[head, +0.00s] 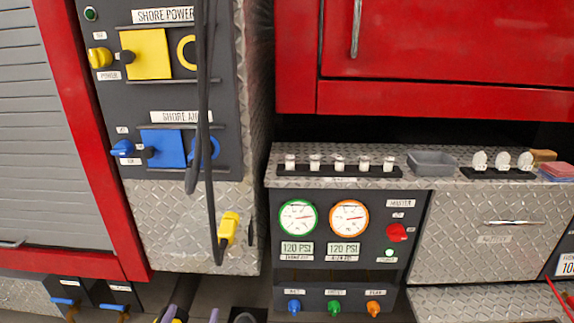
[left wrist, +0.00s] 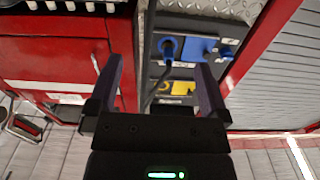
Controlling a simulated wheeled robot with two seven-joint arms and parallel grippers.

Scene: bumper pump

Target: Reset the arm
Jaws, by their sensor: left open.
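My left gripper (head: 190,314) shows only in part at the bottom edge of the head view, below the shore power and shore air panel. In the left wrist view my left gripper (left wrist: 160,68) has its two fingers wide apart with nothing between them. I see no contact between the fingers and the panel. My right gripper is in neither view.
A black cable hangs down the panel beside a yellow plug (head: 229,228). The blue shore air cover (head: 163,148) is above it. To the right is a gauge panel (head: 323,262) with a red knob (head: 397,232). A grey tray (head: 431,163) sits on the ledge.

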